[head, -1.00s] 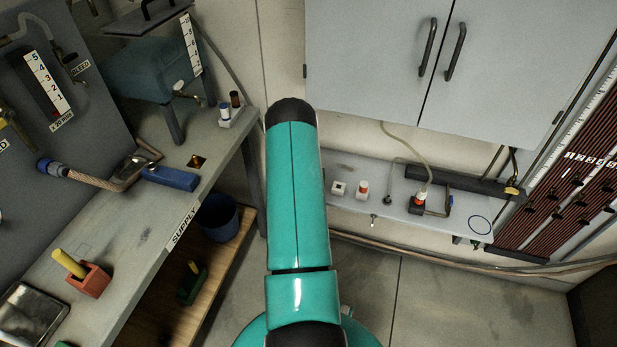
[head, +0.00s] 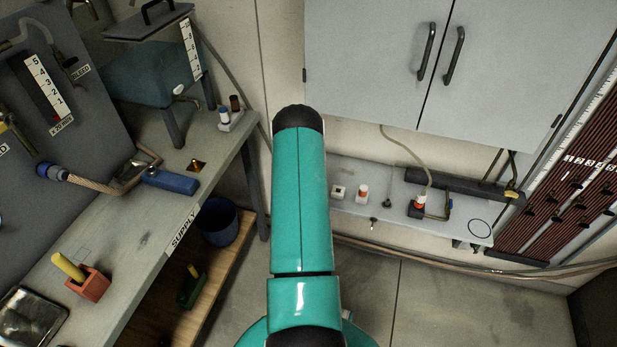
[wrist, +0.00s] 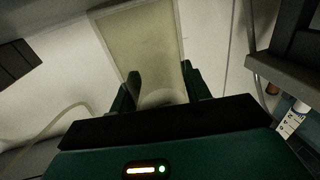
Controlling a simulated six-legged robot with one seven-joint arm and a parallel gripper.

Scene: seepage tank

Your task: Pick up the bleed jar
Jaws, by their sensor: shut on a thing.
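My gripper (wrist: 161,82) shows in the wrist view, its dark green fingers shut on a pale, yellowish, see-through-looking vessel that I take for the bleed jar (wrist: 145,45). The jar stands between the fingers and reaches up to the top of the picture. It has lighter side edges and a rounded pale patch low between the fingers. What is inside it I cannot tell. In the head view my teal arm hides the gripper and the jar.
A bench (head: 130,225) with a blue block (head: 171,181), a red holder (head: 88,283) and a teal tank (head: 152,72) stands left. A wall shelf (head: 345,207) at right carries small bottles, a hose and a ring outline (head: 479,228). A grey cabinet (head: 375,60) hangs above it. Floor shows between.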

